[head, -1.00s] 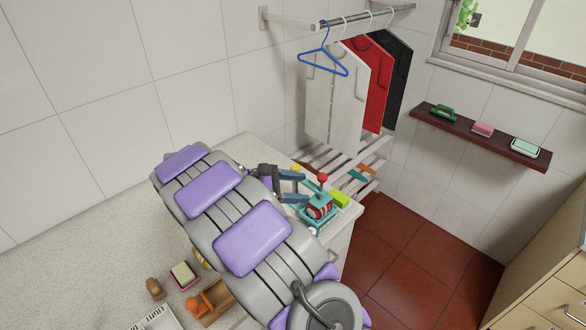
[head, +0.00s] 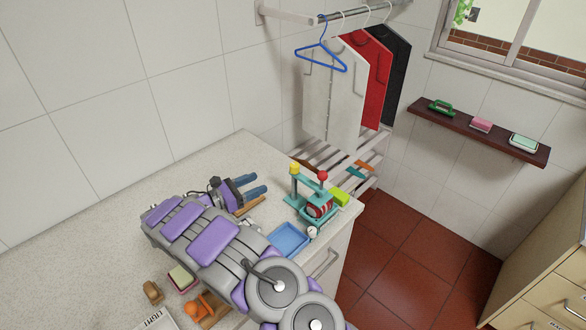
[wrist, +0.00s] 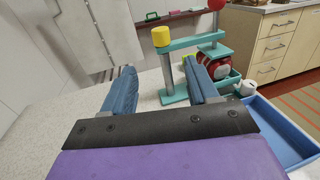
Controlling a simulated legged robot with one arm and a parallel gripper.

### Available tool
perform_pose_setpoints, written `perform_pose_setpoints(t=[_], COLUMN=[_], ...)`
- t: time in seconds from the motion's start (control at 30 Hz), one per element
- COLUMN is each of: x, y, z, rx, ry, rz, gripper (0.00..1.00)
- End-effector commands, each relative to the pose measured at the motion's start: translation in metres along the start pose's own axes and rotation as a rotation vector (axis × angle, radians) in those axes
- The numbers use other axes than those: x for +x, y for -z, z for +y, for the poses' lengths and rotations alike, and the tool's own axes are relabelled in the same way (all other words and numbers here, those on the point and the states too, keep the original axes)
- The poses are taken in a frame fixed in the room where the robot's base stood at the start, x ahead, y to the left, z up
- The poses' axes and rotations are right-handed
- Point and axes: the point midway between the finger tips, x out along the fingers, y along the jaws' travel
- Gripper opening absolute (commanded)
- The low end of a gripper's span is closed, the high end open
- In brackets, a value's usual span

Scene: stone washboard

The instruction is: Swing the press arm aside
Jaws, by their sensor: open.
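The teal press (head: 290,201) stands near the far right corner of the counter. Its teal press arm (head: 308,179) runs from a yellow-topped post (head: 294,169) to a red ball knob (head: 322,175), above a red-and-white striped item (head: 319,207). My gripper (head: 262,184) is open and empty, left of the press and apart from it. In the wrist view, the press arm (wrist: 192,42) crosses beyond my fingertips (wrist: 158,66), with the yellow top (wrist: 161,36) between them in the picture. The right finger hides part of the press.
A blue tray (head: 275,250) lies in front of the press, with a small white item (head: 312,232) beside it. A lime block (head: 340,196) sits to the right, near the counter's edge. A brown stick (head: 250,205) lies under my gripper. A slatted rack (head: 340,154) stands behind.

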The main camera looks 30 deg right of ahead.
Motion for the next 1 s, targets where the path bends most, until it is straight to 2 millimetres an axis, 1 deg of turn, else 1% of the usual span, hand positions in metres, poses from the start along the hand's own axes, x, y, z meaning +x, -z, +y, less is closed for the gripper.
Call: perform_pose_setpoints(t=[0.03, 0.2, 0.6, 0.8, 1.0], x=[0.011, 0.044, 0.119, 0.141, 0.148], y=[0.001, 0.001, 0.001, 0.000, -0.001], z=[-0.001, -0.001, -0.001, 0.000, -0.001], rx=[-0.002, 0.003, 0.001, 0.001, 0.001], ry=[0.003, 0.006, 0.005, 0.002, 0.002], rz=[-0.001, -0.001, -0.002, -0.001, -0.002], gripper=[0.59, 0.59, 0.59, 0.59, 0.59])
